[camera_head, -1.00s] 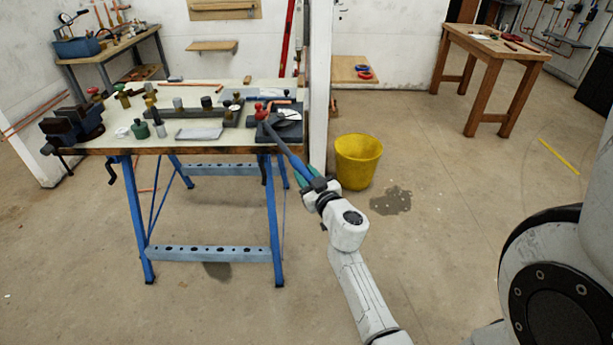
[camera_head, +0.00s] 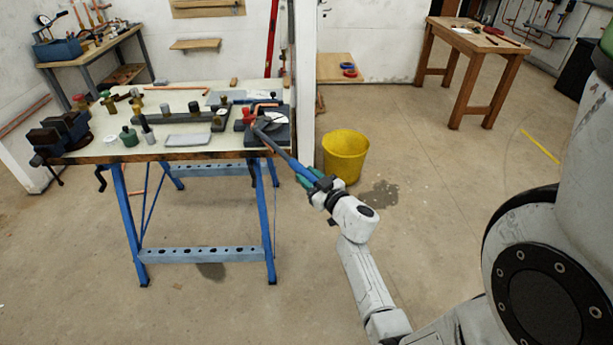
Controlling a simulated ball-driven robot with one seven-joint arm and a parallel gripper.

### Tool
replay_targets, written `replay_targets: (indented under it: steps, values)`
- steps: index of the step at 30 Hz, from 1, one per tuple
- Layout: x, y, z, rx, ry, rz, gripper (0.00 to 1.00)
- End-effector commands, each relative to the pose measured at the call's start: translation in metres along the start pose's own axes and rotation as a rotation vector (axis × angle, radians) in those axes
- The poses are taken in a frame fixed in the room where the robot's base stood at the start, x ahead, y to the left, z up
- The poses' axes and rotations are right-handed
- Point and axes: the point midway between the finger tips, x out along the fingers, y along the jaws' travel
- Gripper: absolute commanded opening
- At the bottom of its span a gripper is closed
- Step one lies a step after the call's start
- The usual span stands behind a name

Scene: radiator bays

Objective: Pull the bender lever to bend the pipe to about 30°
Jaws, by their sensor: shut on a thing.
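A copper-coloured pipe (camera_head: 266,105) shows at the back of the bender. It is too small here to read its bend angle.
A yellow bucket (camera_head: 345,157) stands on the floor right of the bench, by a white partition (camera_head: 304,80). A wooden table (camera_head: 475,55) stands at the back right. The floor in front is clear.

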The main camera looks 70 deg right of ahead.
Motion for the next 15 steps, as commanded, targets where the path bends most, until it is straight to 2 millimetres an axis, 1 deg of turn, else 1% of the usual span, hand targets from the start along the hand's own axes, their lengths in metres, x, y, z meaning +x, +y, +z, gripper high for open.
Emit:
replay_targets:
  steps: [2, 3, 10, 15]
  values:
    - [-0.0011, 0.0022, 0.0013, 0.0, -0.001, 0.004, 0.0]
    - [-0.0013, 0.0024, 0.0014, 0.0, -0.002, 0.005, 0.35]
    - [-0.002, 0.0043, 0.0018, 0.001, -0.003, 0.01, 0.57]
    - [-0.0024, 0.0046, 0.0023, 0.002, -0.005, 0.011, 0.57]
